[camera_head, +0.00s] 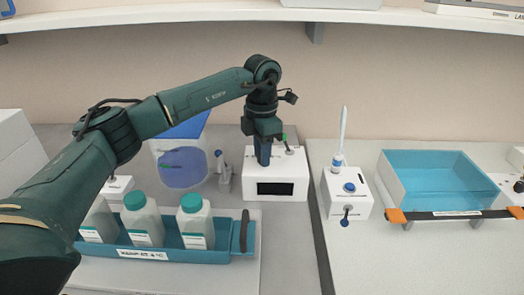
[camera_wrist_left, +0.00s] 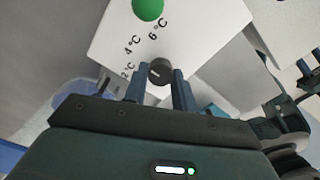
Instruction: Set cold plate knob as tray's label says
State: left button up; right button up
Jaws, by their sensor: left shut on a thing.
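The cold plate control box (camera_head: 275,188) is white with a dark display, behind the tray in the head view. In the left wrist view its top face (camera_wrist_left: 190,30) carries the marks 2 °C, 4 °C and 6 °C, and a round green part (camera_wrist_left: 148,9). The dark knob (camera_wrist_left: 159,70) sits between the fingers of my left gripper (camera_wrist_left: 158,88), which is shut on it. In the head view the left gripper (camera_head: 263,155) points down onto the box and hides the knob. The knob's setting is unclear. The blue tray (camera_head: 215,257) has a label (camera_head: 142,254) that appears to end in 4 °C.
Several white bottles with teal caps (camera_head: 145,220) stand in the tray. A white device with a blue knob (camera_head: 348,192) stands to the right. Beyond it is a teal-lined basin (camera_head: 437,178) with an orange-ended bar in front. A shelf (camera_head: 400,17) runs above.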

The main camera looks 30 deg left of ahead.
pick_arm(q)
jog(key=o, duration=1)
notch_tip(320, 180, up, 13)
jog(key=shift+r, duration=0.1)
dwell(0.4)
